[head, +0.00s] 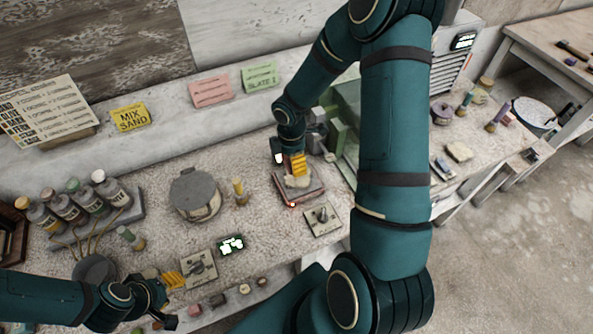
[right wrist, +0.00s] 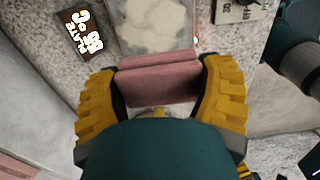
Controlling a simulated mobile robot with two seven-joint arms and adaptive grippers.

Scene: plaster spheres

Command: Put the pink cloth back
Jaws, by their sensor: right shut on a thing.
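My right gripper (head: 297,166) points down over a low square plate (head: 313,190) on the bench. In the right wrist view its yellow fingers (right wrist: 160,92) are closed on the two ends of a folded pink cloth (right wrist: 157,82). Beyond the cloth in that view lies the plate's pale, patchy surface (right wrist: 153,27); I cannot tell whether the cloth touches it. In the head view the cloth is hard to make out behind the fingers. My left gripper (head: 167,290) hangs low at the left front of the bench; its finger gap is unclear.
A lidded grey pot (head: 195,196) and a small yellow-topped bottle (head: 240,192) stand left of the plate. A knob panel (head: 322,218) and a lit display (head: 231,244) lie in front. Another knob panel (head: 199,268) is beside my left gripper. Several bottles (head: 73,208) stand at left.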

